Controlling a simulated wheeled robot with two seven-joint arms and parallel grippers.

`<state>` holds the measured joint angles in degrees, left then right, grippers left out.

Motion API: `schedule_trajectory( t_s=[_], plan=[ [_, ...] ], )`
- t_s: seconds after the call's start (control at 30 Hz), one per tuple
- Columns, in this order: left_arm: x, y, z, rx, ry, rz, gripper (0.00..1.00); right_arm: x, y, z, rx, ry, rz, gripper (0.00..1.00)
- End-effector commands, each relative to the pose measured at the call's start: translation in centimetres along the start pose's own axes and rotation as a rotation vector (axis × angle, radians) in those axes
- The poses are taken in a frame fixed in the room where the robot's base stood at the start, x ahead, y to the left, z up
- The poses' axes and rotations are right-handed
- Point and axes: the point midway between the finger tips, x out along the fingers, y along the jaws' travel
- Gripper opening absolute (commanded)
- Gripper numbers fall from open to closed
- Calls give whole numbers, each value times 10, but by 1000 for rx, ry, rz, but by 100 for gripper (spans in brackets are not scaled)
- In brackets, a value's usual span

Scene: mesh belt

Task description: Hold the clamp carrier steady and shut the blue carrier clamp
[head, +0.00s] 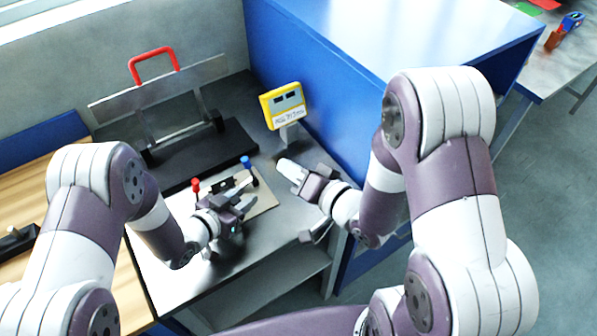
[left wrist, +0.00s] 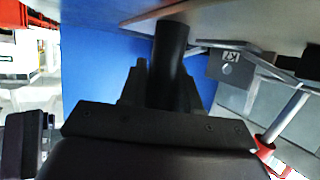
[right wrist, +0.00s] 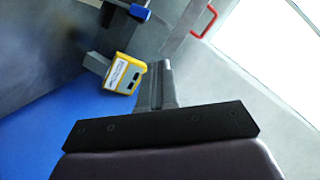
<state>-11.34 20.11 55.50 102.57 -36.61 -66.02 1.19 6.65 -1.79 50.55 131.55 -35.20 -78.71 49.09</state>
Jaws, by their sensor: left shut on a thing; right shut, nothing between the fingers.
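The clamp carrier (head: 262,201) lies on the metal bench, with a red clamp handle (head: 195,185) on its left and the blue carrier clamp (head: 246,162) on its right, handle upright. My left gripper (head: 243,196) is over the carrier's near side, partly hiding it. In the left wrist view it is shut on a dark cylindrical grip (left wrist: 171,65), apparently part of the carrier. My right gripper (head: 280,163) is shut and empty, right of the blue clamp and apart from it. In the right wrist view the blue handle (right wrist: 138,12) is at the top, beyond the closed fingers (right wrist: 157,85).
A yellow display (head: 284,105) on a post stands behind my right gripper. A black fixture with a metal plate and red handle (head: 153,62) is at the back left. A blue cabinet (head: 300,60) borders the bench on the right.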

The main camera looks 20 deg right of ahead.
Motion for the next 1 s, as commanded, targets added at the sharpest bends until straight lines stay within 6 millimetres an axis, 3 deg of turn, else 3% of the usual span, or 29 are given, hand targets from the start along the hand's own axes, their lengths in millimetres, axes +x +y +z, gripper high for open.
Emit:
schedule_trajectory(
  t_s=[0.17, 0.43, 0.47, 0.53, 0.83, 1.0],
  plan=[
    [0, 0, 0, 1, 0, 0, 0, -22, 0, -1, -1, 2, 0, 0],
    [0, 0, 0, 0, 0, 0, 0, -24, -1, 0, -1, 0, -1, 0],
    [0, 0, 0, 0, 0, 0, 42, -24, -1, 0, -1, 0, -1, 0],
    [0, 0, 0, 0, 0, 0, 62, -24, -1, 0, -1, 0, -1, 0],
    [-2, 0, 0, 0, 0, -1, 62, -24, -1, 0, -1, 0, -1, 0],
    [-32, -1, -1, -1, 0, -4, 62, -24, -1, 0, -1, 0, -1, 0]
  ],
)
